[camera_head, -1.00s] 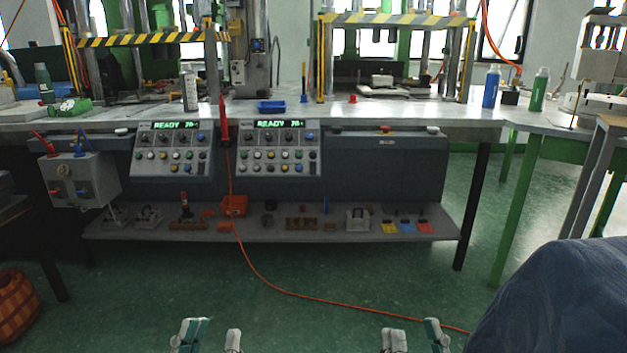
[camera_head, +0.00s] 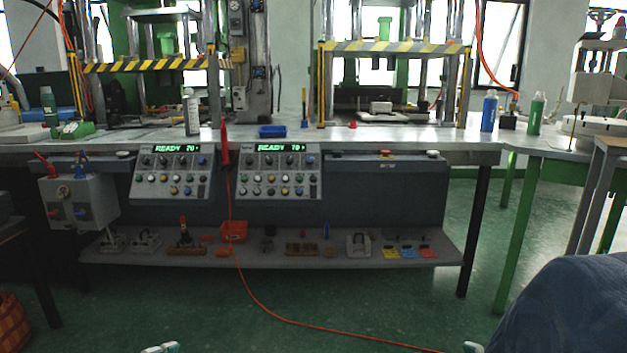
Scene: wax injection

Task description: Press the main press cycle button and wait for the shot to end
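Two grey control panels are mounted on the bench front: the left control panel (camera_head: 172,172) and the right control panel (camera_head: 279,172). Each has a green display reading READY and a number near 70, with rows of coloured buttons and knobs. A red button (camera_head: 385,153) sits on the bench front further right, with a pale button (camera_head: 433,153) beside it. Another pale button (camera_head: 123,155) is left of the panels. I cannot tell which is the main press cycle button. Only tips of my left gripper (camera_head: 161,348) and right gripper (camera_head: 473,347) show at the bottom edge, far from the panels.
Two presses with striped guard bars (camera_head: 396,47) stand on the bench (camera_head: 350,139). A lower shelf (camera_head: 285,257) holds tools and an orange bin (camera_head: 234,231). An orange cable (camera_head: 262,303) crosses the floor. A blue covered shape (camera_head: 565,310) fills the lower right.

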